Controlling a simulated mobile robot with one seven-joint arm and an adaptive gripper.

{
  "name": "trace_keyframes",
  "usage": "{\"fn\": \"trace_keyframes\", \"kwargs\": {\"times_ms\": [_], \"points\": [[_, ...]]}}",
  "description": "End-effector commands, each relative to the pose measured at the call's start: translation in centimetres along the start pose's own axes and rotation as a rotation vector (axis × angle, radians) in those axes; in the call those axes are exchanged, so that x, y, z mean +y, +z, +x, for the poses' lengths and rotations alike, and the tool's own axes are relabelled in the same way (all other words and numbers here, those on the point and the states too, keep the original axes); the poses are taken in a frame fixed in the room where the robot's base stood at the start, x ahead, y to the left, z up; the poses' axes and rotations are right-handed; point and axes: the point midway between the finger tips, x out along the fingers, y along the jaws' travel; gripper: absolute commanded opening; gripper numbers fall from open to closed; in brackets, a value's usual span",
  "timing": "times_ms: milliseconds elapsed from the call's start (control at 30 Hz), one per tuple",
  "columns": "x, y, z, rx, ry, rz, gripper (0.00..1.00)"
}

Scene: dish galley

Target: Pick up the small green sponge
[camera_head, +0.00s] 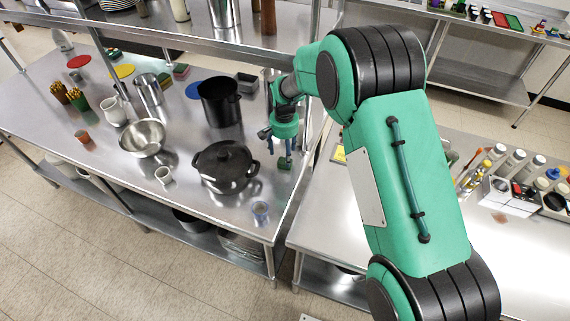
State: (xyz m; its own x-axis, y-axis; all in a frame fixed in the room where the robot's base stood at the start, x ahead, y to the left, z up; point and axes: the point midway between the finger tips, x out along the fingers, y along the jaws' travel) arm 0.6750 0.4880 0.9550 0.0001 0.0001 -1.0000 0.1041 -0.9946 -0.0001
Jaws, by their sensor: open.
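A small dark green block (284,164), which looks like the small green sponge, lies on the steel table (205,255) near its right edge. It is to the right of the black lidded pot. My gripper (287,158) points down right over it, with its fingertips at or just above the block. The gripper is open, and nothing is seen lifted. The fingers partly cover the block, and I cannot tell whether they touch it or stand around it. Other green and red sponge-like blocks (181,72) sit farther back, beside a metal pot.
A black lidded pot (224,166) stands close left of my gripper, with a tall black pot (218,103) behind it. A small clear glass (261,212) is nearer the front. A raised shelf (170,33) runs along the back. A metal bowl (142,138) and white mug (163,175) stand farther left.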

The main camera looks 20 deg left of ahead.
Motion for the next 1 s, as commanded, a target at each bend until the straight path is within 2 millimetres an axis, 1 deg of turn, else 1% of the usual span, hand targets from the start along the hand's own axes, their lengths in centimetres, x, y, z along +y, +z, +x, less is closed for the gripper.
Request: {"fn": "trace_keyframes", "kwargs": {"times_ms": [167, 400, 500, 600, 1000], "points": [[0.1, 0.0, 1.3, -0.001, 0.001, 0.000, 0.67], [0.3, 0.0, 4.0, -0.001, 0.001, 0.000, 0.67], [0.3, 0.0, 4.8, -0.001, 0.000, 0.000, 0.67], [0.3, 0.0, 5.1, 0.000, 0.000, 0.000, 0.67], [0.3, 0.0, 5.1, 0.000, 0.000, 0.000, 0.67]]}}
